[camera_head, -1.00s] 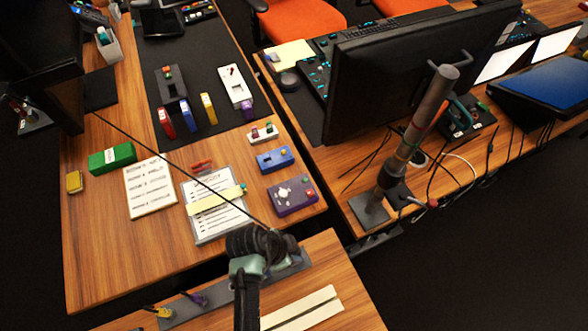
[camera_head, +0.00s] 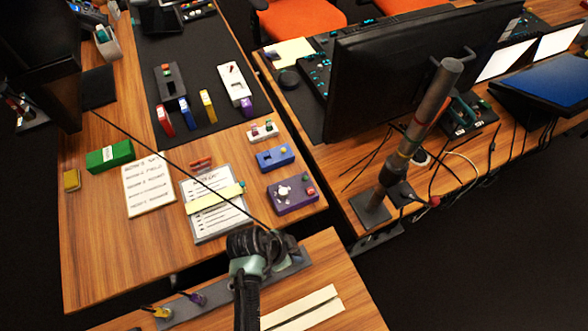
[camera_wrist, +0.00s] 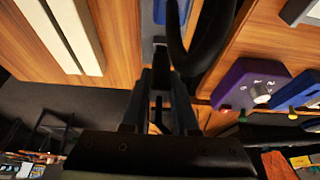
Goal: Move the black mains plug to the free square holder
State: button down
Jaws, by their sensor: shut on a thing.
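My gripper (camera_wrist: 160,105) is shut in the wrist view, with a dark thing between its fingers that I take to be the black mains plug; its shape is mostly hidden. A thick black cable (camera_wrist: 207,42) curves beside the fingers. In the head view my arm's end covers the gripper and plug, over the right part of a grey holder strip (camera_head: 226,288) on the near table. The strip also shows behind the fingers in the wrist view (camera_wrist: 148,40). A yellow plug (camera_head: 160,311) and a purple plug (camera_head: 196,298) stand at its left. The square holder cannot be made out.
Two pale bars (camera_head: 302,308) lie on the near table beside the strip. Across a gap, the other table holds a purple box (camera_head: 292,195), a blue box (camera_head: 275,158) and a clipboard (camera_head: 213,222). A grey pole (camera_head: 418,133) stands on the right desk.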

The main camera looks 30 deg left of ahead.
jog(key=shift+f+b, duration=0.4)
jog(key=shift+f, duration=0.2)
jog(key=c, duration=0.6)
grip_release()
jog(key=shift+r, duration=0.15)
jog(key=v, duration=1.2)
jog(key=shift+s+r, duration=0.15)
jog(key=shift+r, duration=0.2)
jog(key=shift+a, duration=0.1)
